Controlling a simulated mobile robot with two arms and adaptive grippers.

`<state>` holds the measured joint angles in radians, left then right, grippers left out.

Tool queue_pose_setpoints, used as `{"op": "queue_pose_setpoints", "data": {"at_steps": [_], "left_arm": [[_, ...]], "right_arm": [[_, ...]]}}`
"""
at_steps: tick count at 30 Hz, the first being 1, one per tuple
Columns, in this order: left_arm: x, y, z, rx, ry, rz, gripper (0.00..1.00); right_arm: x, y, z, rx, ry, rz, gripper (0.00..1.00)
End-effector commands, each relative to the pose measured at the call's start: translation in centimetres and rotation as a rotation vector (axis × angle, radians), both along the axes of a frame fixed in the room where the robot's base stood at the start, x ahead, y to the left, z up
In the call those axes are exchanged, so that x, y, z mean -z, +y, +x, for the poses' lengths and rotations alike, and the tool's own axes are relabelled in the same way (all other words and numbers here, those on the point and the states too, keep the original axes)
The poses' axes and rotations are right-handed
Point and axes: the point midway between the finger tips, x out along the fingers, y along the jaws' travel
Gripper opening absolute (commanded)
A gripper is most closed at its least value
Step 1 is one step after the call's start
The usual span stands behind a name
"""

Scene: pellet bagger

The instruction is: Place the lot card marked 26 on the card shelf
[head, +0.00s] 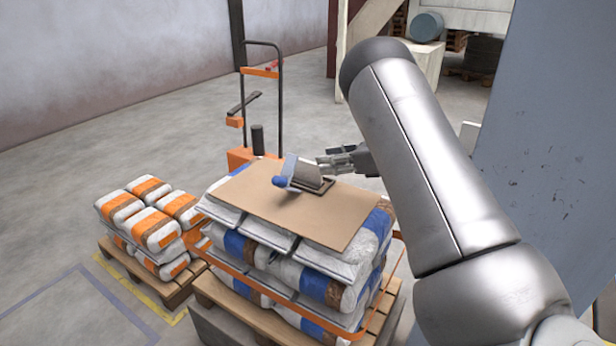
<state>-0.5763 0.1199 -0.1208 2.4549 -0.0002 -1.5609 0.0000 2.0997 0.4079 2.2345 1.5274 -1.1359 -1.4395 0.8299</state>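My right gripper (334,163) reaches in from the right, over the far right part of the cardboard sheet (268,205) on the bag stack. Its fingertips are at or very near a small grey item with a blue end (306,174). I cannot tell whether they touch it or how far apart the fingers are. A dark-edged flat piece shows at the foot of this item. I can read no number, so I cannot tell whether a lot card is there. I cannot make out a card shelf. My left gripper is out of view.
White and blue bags (313,286) under the cardboard stand on a wooden pallet (250,322). A smaller stack of orange-banded bags (157,228) is at left. An orange and black hand truck (262,100) stands behind. A grey panel (552,150) rises at right.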

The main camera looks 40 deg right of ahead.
Motion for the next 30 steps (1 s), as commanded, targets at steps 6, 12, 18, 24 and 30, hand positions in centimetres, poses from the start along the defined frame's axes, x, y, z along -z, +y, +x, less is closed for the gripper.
{"op": "queue_pose_setpoints", "data": {"at_steps": [6, 12, 18, 24, 30], "left_arm": [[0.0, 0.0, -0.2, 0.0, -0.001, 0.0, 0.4], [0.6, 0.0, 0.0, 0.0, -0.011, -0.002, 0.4], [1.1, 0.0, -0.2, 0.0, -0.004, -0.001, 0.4], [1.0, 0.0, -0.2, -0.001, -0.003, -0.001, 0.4], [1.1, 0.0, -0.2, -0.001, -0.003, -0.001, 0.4]], "right_arm": [[1.1, 0.6, 2.1, -0.004, -0.001, 0.0, 0.36], [2.5, 0.9, 4.7, -0.002, -0.003, -0.001, 0.36], [3.1, 1.4, 6.3, 0.001, 0.001, -0.001, 0.36], [3.0, 1.4, 6.3, 0.002, 0.001, -0.001, 0.36], [3.0, 1.4, 6.3, 0.002, 0.0, -0.001, 0.13]]}}
